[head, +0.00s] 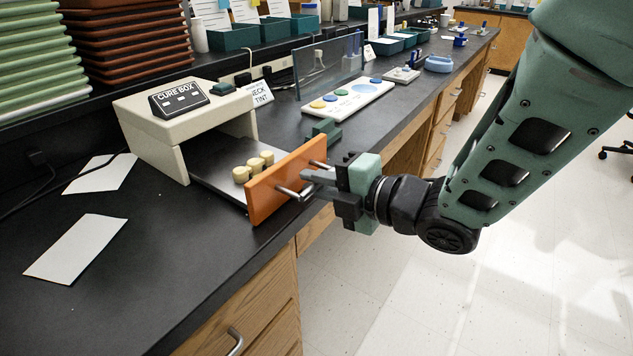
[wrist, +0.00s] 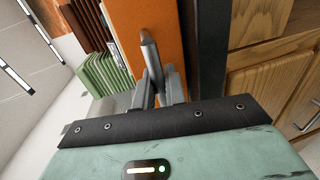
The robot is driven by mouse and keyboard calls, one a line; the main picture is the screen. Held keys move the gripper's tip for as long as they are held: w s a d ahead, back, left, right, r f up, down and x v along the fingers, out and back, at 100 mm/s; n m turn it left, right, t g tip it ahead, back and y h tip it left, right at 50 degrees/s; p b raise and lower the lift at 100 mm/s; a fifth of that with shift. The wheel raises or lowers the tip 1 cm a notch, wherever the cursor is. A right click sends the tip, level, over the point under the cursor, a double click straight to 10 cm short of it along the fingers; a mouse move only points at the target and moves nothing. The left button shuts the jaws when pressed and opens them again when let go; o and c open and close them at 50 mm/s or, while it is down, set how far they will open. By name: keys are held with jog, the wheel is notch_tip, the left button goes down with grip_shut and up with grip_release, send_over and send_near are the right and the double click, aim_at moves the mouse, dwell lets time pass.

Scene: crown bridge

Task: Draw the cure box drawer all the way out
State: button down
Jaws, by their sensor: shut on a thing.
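The cure box (head: 185,115) is a cream housing with a black label plate, standing on the black bench. Its drawer is out toward the bench edge, showing a dark tray (head: 209,164) and an orange front (head: 272,191). Several pale yellow cylinders (head: 254,166) sit on the tray behind the front. My gripper (head: 312,185) is at the metal handle bar on the orange front, shut on it. In the wrist view the handle (wrist: 151,55) stands between my fingers against the orange panel. How much of the tray remains inside the housing is hidden.
A small green block (head: 327,131) stands close beyond the drawer front. A white palette with coloured discs (head: 348,97) and a clear upright panel (head: 328,68) are farther back. White sheets (head: 77,248) lie at left. Wooden cabinets (head: 255,318) are below the bench edge.

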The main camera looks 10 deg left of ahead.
jog(key=c, duration=1.5)
grip_release()
jog(key=b+v, duration=1.2)
jog(key=v, duration=0.5)
jog(key=shift+d+b, duration=0.2)
jog(key=shift+b, duration=0.1)
jog(key=shift+s, duration=0.1)
